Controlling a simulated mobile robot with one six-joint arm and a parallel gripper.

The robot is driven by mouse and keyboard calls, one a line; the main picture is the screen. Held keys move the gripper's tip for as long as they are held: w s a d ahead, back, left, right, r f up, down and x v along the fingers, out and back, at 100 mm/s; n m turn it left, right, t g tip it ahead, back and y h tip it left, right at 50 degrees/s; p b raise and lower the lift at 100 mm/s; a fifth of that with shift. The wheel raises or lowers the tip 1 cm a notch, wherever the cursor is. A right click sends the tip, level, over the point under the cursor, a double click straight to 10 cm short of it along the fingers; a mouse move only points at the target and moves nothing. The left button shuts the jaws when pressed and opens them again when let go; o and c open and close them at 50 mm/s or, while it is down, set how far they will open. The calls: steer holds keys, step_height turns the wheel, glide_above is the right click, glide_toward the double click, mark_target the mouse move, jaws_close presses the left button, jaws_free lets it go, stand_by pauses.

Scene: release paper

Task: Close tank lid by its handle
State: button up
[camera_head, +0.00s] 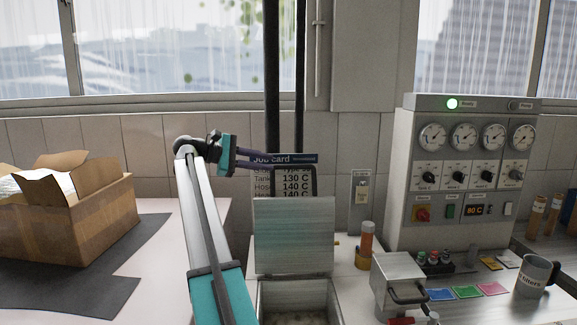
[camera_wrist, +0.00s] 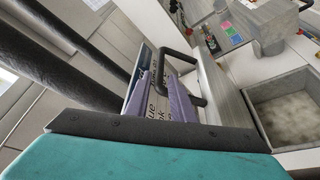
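The tank lid (camera_head: 293,235) is a grey metal plate standing upright, open, at the back of the tank (camera_head: 296,298). Its dark loop handle (camera_head: 314,180) rises at the top edge; the handle also shows in the wrist view (camera_wrist: 205,74). My gripper (camera_head: 270,163) reaches in from the left at the height of the handle. In the wrist view its purple fingers (camera_wrist: 160,90) are apart, with printed card showing between them, and their tips are close to the handle. I cannot tell whether they touch it. The tank's inside shows a pale, mottled content (camera_wrist: 288,112).
A job card (camera_head: 285,158) stands behind the handle. Dark vertical pipes (camera_head: 286,80) run up the wall. A cardboard box (camera_head: 75,220) sits at left.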

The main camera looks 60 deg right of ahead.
mark_target(289, 165)
steer(key=p+x, duration=0.1)
steer(key=x, duration=0.8)
steer(key=shift+s+d+p, duration=0.1)
steer(key=shift+d+p, duration=0.05)
steer(key=shift+p, duration=0.2)
jaws_close()
steer(key=shift+d, duration=0.1)
